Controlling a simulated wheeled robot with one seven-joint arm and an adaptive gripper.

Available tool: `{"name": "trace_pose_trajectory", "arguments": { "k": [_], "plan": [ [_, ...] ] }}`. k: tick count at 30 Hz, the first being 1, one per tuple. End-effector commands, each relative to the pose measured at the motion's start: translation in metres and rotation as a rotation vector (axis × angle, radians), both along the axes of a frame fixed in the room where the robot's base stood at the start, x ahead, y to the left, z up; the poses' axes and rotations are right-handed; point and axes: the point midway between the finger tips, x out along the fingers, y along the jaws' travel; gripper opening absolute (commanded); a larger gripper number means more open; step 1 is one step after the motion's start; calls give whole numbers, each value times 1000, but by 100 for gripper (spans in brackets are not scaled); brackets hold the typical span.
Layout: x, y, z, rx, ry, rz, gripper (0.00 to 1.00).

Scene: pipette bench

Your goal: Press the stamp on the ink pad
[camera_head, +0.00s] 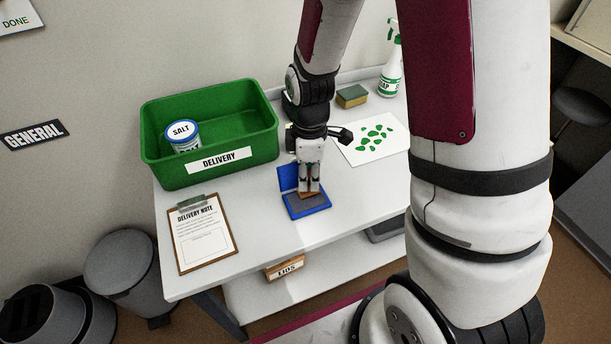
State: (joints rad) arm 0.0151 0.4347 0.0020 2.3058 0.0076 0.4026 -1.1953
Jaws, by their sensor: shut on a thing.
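The ink pad (318,208) is a blue open case with a dark pad, lying on the white table near its front edge. Its blue lid stands up at the back left. My gripper (309,188) points down over the pad and is shut on the stamp (306,195), a small brown wooden piece. The stamp is at the back part of the pad; I cannot tell for sure whether it touches the dark surface. The fingers hide most of the stamp.
A green DELIVERY crate (265,149) holding a SALT jar (182,136) stands at the back left. A DELIVERY NOTE clipboard (233,241) lies front left. A sheet with green shapes (350,155), a sponge (352,96) and a spray bottle (391,75) are behind right.

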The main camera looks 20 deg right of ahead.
Motion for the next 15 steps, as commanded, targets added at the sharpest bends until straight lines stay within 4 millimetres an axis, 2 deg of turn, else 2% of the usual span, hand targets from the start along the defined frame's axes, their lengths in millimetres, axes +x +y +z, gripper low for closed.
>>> {"name": "trace_pose_trajectory", "arguments": {
  "k": [15],
  "plan": [
    [0, 0, -7, -1, 1, 0, 0]
  ]
}}
